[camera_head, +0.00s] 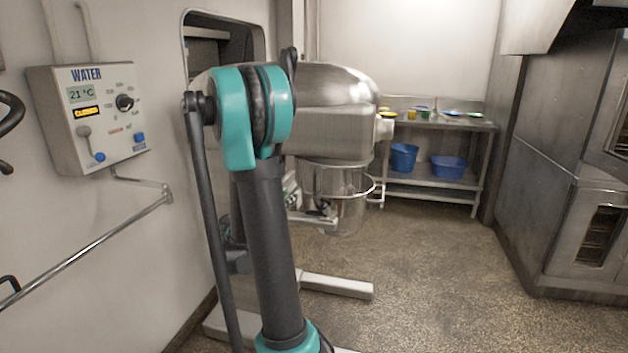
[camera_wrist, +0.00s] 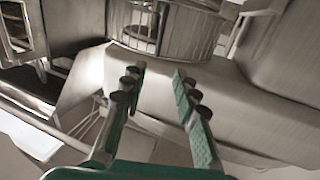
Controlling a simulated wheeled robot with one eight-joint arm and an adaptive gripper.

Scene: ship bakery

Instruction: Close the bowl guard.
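The mixer (camera_head: 325,120) stands left of the middle in the head view, partly behind my arm. Its bowl guard (camera_head: 372,184) shows as a thin, bright wire rim below the mixer head, around a see-through bowl shape (camera_head: 350,212). I cannot tell how far round the guard is turned. In the wrist view the wire guard (camera_wrist: 190,38) is at the top, beyond my fingertips. My gripper (camera_wrist: 158,72) is open, with nothing between its fingers, apart from the guard in the picture. In the head view my arm hides most of the gripper.
A water control box (camera_head: 100,118) and a metal rail (camera_head: 90,245) are on the left wall. A steel table (camera_head: 440,124) with blue tubs (camera_head: 448,168) is at the back. Ovens (camera_head: 560,160) stand at the right. The floor between is clear.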

